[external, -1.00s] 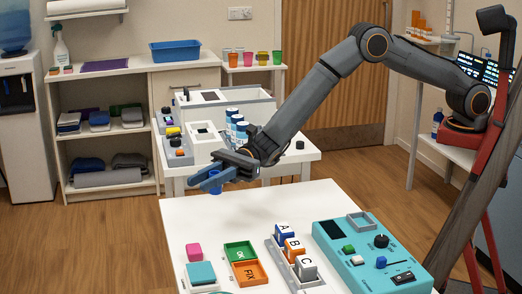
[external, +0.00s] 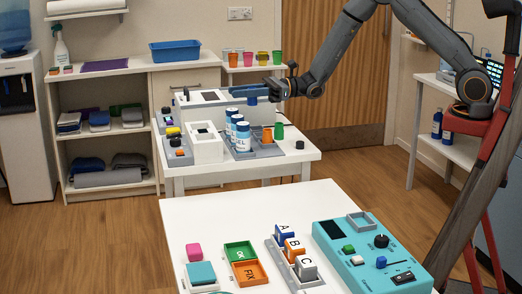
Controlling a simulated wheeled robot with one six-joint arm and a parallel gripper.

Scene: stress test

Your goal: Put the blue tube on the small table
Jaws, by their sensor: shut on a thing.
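A small white table (external: 267,71) against the back wall, left of the door, carries a row of coloured cups (external: 262,59). In the picture it lies just above and behind my gripper.
A front white table (external: 185,222) carries trays, lettered blocks and a teal panel. A blue bin (external: 175,51) stands on the shelf at left.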

